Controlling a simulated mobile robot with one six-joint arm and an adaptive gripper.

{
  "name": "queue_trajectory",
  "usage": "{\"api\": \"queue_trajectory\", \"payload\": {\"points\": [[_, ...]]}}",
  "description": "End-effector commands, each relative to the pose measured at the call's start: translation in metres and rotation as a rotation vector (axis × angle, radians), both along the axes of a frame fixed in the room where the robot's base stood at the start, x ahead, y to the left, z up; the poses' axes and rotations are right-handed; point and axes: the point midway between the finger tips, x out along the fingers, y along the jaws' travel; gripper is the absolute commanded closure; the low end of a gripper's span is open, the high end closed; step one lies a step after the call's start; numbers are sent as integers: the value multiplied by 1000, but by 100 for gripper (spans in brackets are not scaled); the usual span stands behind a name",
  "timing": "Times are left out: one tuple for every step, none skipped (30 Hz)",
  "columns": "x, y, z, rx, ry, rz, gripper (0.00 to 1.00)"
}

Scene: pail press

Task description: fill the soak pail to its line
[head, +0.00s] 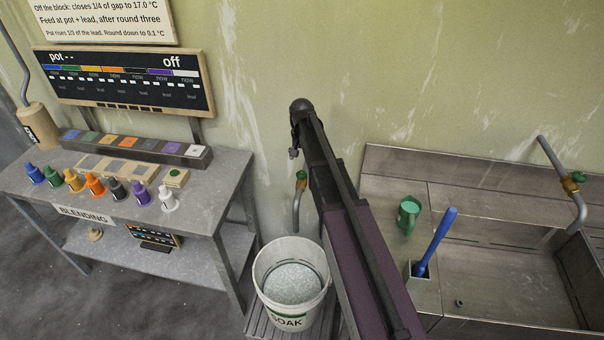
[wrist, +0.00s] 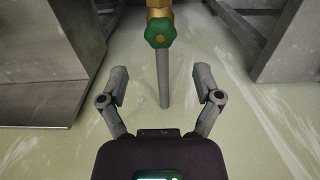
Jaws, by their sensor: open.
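The soak pail (head: 290,315) is a white bucket labelled SOAK, upright on a slatted stand. It holds a speckled grey-white surface well below the rim, with a dark line around the inner wall above it. A wall tap with a green knob (head: 301,176) and grey spout (head: 296,212) is just behind and above the pail. The wrist view shows a green knob (wrist: 160,33) and spout (wrist: 163,85) ahead, between my fingers in the picture. My gripper (wrist: 162,80) is open and empty.
A sink with another green-knobbed tap (head: 573,182) is at right. A blending bench (head: 215,200) with several coloured bottles is at left, below a display board (head: 125,80) reading off.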

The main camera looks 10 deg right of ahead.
Motion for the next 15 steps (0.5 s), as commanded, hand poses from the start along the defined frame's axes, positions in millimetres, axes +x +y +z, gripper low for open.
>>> {"api": "queue_trajectory", "payload": {"points": [[0, 0, -9, 0, 0, 0, 17], [0, 0, -11, 0, 0, 0, 17], [0, 0, -15, 0, 0, 0, 17], [0, 0, -18, 0, 0, 0, 17], [0, 0, -21, 0, 0, 1, 17], [0, 0, -25, 0, 0, 1, 17], [0, 0, -28, 0, 0, 1, 17], [0, 0, -31, 0, 0, 1, 17], [0, 1, -35, 0, 0, 1, 17], [0, 1, -38, 0, 0, 1, 17], [0, 1, -41, 0, 0, 1, 17], [0, 1, -45, 0, 0, 1, 17], [0, 1, -48, 0, 0, 1, 17], [0, 1, -51, 0, 0, 1, 17], [0, 1, -54, 0, 0, 1, 17]]}}
